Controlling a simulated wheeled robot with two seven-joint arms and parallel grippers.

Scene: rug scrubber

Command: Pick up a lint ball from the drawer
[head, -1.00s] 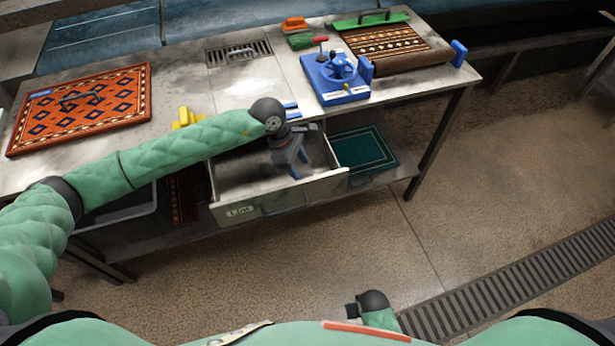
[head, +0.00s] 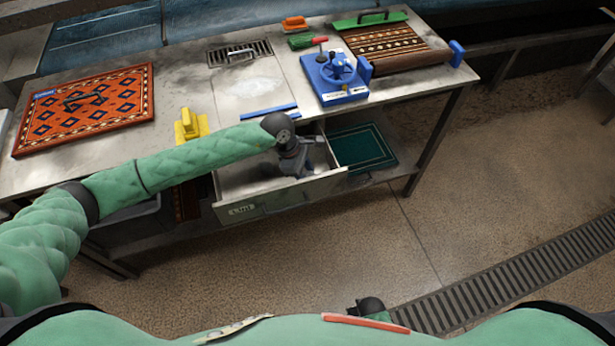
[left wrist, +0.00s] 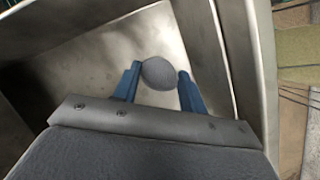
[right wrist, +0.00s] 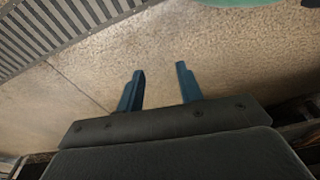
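A round grey lint ball (left wrist: 159,73) lies on the drawer floor in the left wrist view, and it is hidden behind my gripper in the head view. The open drawer (head: 290,200) with a label on its front sticks out below the table top. My left gripper (left wrist: 158,78) reaches down into the drawer, its two blue fingers open on either side of the ball; I cannot tell whether they touch it. In the head view my left gripper (head: 298,170) is inside the drawer. My right gripper (right wrist: 157,82) is open and empty over the bare floor.
The table holds an orange patterned rug (head: 85,108), a yellow tool (head: 190,125), a blue device (head: 335,80), a blue strip (head: 269,111) and a rolled brown rug (head: 395,45). A green rug (head: 362,148) lies on the shelf right of the drawer. The drawer walls surround my left gripper closely.

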